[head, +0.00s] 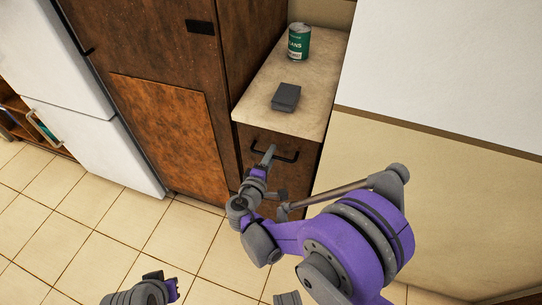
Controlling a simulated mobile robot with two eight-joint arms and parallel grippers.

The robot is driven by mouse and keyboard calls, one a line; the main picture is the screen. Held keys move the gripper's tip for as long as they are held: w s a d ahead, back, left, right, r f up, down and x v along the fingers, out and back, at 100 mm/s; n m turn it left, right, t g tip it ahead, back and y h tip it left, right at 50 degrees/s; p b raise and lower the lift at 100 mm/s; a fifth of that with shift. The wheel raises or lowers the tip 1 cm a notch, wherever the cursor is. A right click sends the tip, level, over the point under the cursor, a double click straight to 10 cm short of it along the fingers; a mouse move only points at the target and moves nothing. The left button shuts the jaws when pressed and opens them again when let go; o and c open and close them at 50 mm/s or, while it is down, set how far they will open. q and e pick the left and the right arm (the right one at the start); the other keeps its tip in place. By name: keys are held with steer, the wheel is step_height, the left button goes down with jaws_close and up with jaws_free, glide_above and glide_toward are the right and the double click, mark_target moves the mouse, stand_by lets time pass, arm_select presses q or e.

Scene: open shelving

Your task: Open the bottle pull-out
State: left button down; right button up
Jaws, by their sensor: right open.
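The bottle pull-out looks to be the narrow brown wooden front (292,178) under the beige countertop, and it appears closed. I cannot tell whether a finger touches the handle. My right arm hides the lower part of the front. My left gripper (166,283) shows only partly at the bottom edge, well away from the pull-out, and its jaws are not clear.
A green can (299,42) and a dark grey box (286,97) stand on the countertop (262,113). A tall brown cabinet (160,60) and a white fridge (75,110) are to the left. A beige wall (440,170) is on the right. The tiled floor (75,235) is clear.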

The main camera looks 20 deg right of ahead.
steer(key=shift+w+d, duration=0.2)
steer(key=shift+w, duration=0.05)
jaws_close()
stand_by(1.4)
